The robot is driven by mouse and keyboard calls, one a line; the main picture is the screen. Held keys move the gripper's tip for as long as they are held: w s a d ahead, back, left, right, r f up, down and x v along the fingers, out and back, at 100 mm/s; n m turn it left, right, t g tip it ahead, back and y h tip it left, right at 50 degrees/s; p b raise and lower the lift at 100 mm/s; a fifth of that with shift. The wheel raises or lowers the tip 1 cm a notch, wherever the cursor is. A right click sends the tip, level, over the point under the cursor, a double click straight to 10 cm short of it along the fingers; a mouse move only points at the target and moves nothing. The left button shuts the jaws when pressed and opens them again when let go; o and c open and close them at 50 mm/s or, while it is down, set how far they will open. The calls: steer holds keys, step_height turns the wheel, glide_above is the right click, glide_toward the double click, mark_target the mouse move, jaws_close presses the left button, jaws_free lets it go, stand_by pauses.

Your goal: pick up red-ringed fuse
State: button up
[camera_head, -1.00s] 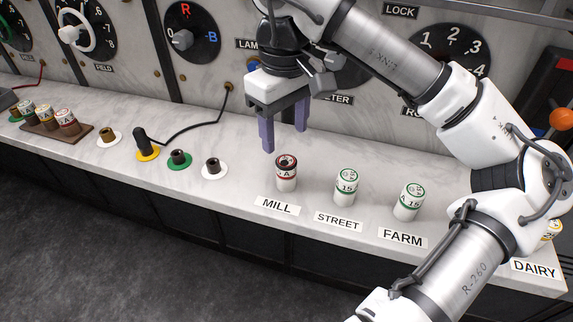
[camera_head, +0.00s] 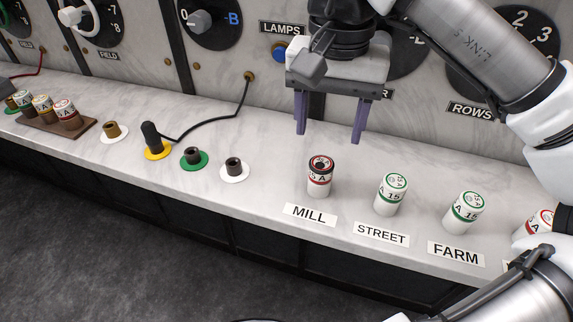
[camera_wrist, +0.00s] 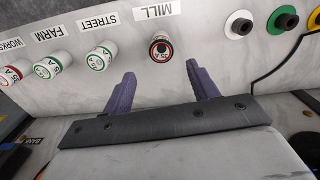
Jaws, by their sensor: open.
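A red-ringed fuse (camera_head: 320,178), white with a dark scorched-looking top, stands upright behind the MILL label; in the wrist view it (camera_wrist: 161,47) is ahead, between the lines of my fingers. Another red-ringed fuse (camera_head: 66,113) with a pale top stands on a brown tray (camera_head: 85,125) at the far left. A third fuse with red marking (camera_head: 538,224) stands at the right, partly hidden by my arm; it also shows in the wrist view (camera_wrist: 10,73). My gripper (camera_head: 329,137) is open and empty, pointing down above and behind the MILL fuse, apart from it.
Green-ringed fuses stand at STREET (camera_head: 391,194) and FARM (camera_head: 463,212). Left of MILL are sockets with white (camera_head: 234,171), green (camera_head: 193,158) and yellow rings, the yellow one holding a black plug (camera_head: 153,139) with a cable. The panel wall rises close behind my gripper.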

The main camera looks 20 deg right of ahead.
mark_target(321, 163)
steer(key=f, duration=0.7)
steer(key=shift+s+a+f, duration=0.1)
steer(key=shift+a+f, duration=0.1)
steer(key=shift+a, duration=0.05)
jaws_close()
steer(key=shift+r+p, duration=0.25)
steer(key=shift+p, duration=0.1)
